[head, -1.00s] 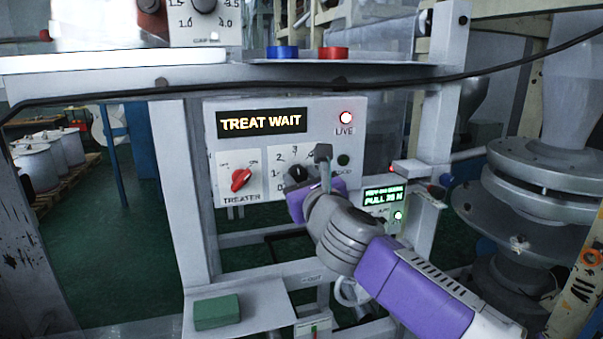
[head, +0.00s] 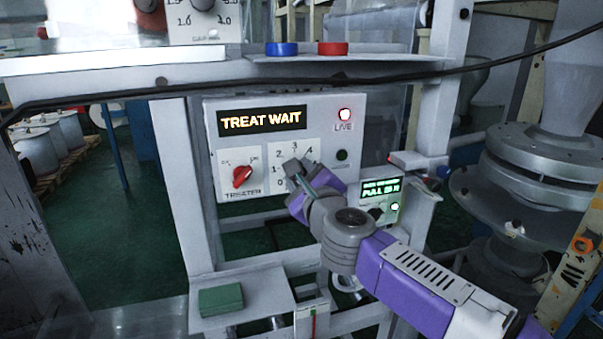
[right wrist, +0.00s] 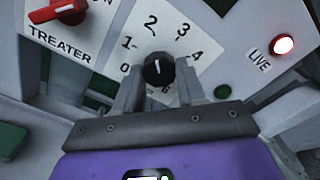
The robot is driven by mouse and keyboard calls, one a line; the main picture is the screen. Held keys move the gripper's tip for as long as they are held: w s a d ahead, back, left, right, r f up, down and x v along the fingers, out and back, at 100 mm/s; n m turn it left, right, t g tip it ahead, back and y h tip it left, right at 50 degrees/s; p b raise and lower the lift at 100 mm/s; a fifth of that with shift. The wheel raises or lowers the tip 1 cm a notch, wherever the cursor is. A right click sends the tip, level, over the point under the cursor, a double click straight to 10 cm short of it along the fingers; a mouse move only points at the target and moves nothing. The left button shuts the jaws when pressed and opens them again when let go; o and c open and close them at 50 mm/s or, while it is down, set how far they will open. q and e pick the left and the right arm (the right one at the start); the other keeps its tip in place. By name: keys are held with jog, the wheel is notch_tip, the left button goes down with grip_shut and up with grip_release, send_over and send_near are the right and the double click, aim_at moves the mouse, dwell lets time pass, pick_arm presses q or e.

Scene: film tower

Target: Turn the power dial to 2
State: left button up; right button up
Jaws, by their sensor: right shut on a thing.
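The black power dial (right wrist: 158,70) sits on a white scale plate numbered from 0 upward, on a grey control box (head: 355,112). In the right wrist view its white mark points up, roughly toward the 2, though the mark is small. My right gripper (right wrist: 159,82) is shut on the dial, one finger on each side of it. In the head view my right gripper (head: 301,178) covers the dial and part of the scale. My left gripper is in neither current view.
Left of the scale is the red TREATER switch (head: 242,177). Above it a display (head: 262,120) reads TREAT WAIT, and the red LIVE lamp (head: 345,114) is lit. A dark green lamp (head: 342,155) is close right of the scale. A black cable (head: 400,83) crosses above the box.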

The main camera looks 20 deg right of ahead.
dwell(0.3)
jog(key=o, duration=1.1)
jog(key=shift+c, duration=0.2)
jog(key=s, duration=0.7)
jog(key=shift+s+d, duration=0.15)
jog(key=shift+s, duration=0.15)
